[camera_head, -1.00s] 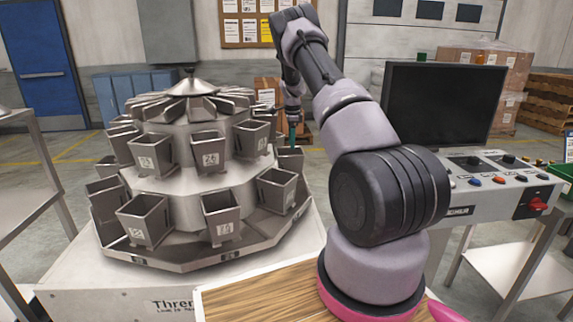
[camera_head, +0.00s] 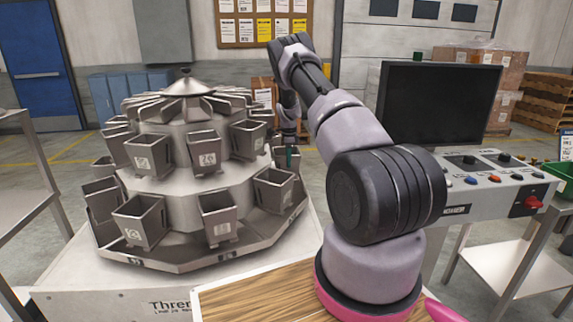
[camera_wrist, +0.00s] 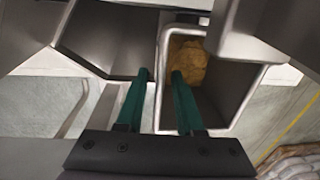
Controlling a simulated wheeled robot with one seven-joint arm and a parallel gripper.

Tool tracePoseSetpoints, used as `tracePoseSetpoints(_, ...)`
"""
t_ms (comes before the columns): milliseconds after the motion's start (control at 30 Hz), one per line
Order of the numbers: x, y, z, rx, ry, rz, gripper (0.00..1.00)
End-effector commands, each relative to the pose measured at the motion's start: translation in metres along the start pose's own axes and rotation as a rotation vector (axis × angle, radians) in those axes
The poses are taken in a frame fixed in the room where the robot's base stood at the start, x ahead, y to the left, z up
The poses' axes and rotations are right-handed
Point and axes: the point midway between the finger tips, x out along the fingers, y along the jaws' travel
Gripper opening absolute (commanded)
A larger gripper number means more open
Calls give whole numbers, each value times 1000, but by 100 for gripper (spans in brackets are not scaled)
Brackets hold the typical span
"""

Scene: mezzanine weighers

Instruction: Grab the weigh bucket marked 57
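My gripper (camera_head: 289,157) is at the right side of the weigher (camera_head: 185,184), low by a bucket (camera_head: 288,183) there. In the wrist view my gripper (camera_wrist: 160,74) has two green fingers apart, one on each side of the left wall of a metal bucket (camera_wrist: 240,85). The right finger is inside the bucket's mouth and the left one outside; a gap shows between fingers and wall. A brownish-yellow lump (camera_wrist: 187,62) lies in that bucket. No number 57 is readable; the label of the bucket at my gripper is hidden.
Other buckets crowd close, such as an upper one (camera_head: 248,139) and a lower one (camera_head: 273,190). Another metal bucket (camera_wrist: 110,40) is left of my fingers in the wrist view. A monitor (camera_head: 438,105) and a control panel (camera_head: 495,180) stand to the right.

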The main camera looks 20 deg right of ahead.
Motion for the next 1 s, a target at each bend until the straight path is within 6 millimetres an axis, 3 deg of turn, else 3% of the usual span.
tracePoseSetpoints(33,0,0,0,0,0,0,12)
tracePoseSetpoints(67,0,0,0,0,0,0,0)
tracePoseSetpoints(100,0,0,0,0,0,0,0)
tracePoseSetpoints(1000,0,0,0,-1,0,1,0)
